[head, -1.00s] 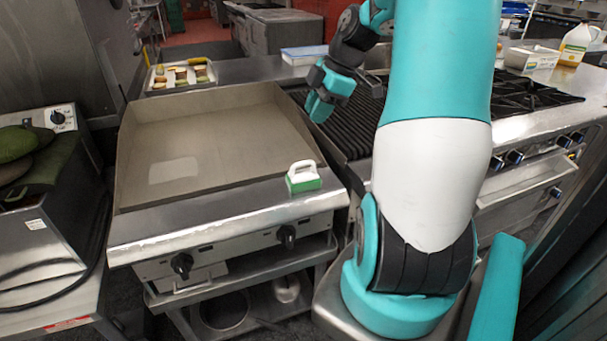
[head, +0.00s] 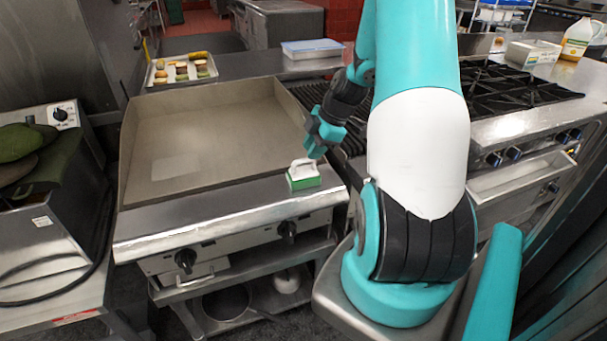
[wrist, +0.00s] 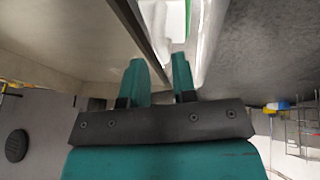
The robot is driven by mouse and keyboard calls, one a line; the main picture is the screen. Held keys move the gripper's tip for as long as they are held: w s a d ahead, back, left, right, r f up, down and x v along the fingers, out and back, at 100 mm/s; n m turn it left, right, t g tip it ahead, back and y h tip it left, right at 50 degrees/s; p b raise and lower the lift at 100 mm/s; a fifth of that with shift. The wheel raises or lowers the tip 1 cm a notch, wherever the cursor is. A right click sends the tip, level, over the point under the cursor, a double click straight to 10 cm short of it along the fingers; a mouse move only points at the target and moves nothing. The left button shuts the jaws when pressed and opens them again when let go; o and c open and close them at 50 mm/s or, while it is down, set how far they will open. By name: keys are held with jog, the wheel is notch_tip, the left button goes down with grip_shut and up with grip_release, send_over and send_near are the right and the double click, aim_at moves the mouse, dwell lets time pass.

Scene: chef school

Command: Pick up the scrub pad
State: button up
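The scrub pad (head: 304,182) has a green base and a white looped handle. It sits upright on the steel front ledge of the griddle, near its right end, in the head view. My gripper (head: 317,153) is just above and to the right of the handle, pointing down toward it. In the wrist view the two teal fingers of my gripper (wrist: 158,68) stand apart with a gap between them. White and green parts, apparently the scrub pad (wrist: 176,20), show beyond the fingertips at the top. Whether a finger touches the handle cannot be told.
The griddle (head: 215,140) has raised side and back walls left of the gripper. A ribbed grill and stove burners (head: 510,90) lie to the right. A food tray (head: 180,72) and a lidded container (head: 312,48) stand behind. The ledge left of the pad is clear.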

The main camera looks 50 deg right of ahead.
aim_at(306, 160)
jog(key=shift+p+x, duration=0.6)
jog(key=shift+x, duration=1.75)
grip_shut()
jog(key=shift+r, duration=0.2)
notch_tip(306, 160, up, 20)
jog(key=b, duration=0.2)
jog(key=shift+f, duration=0.1)
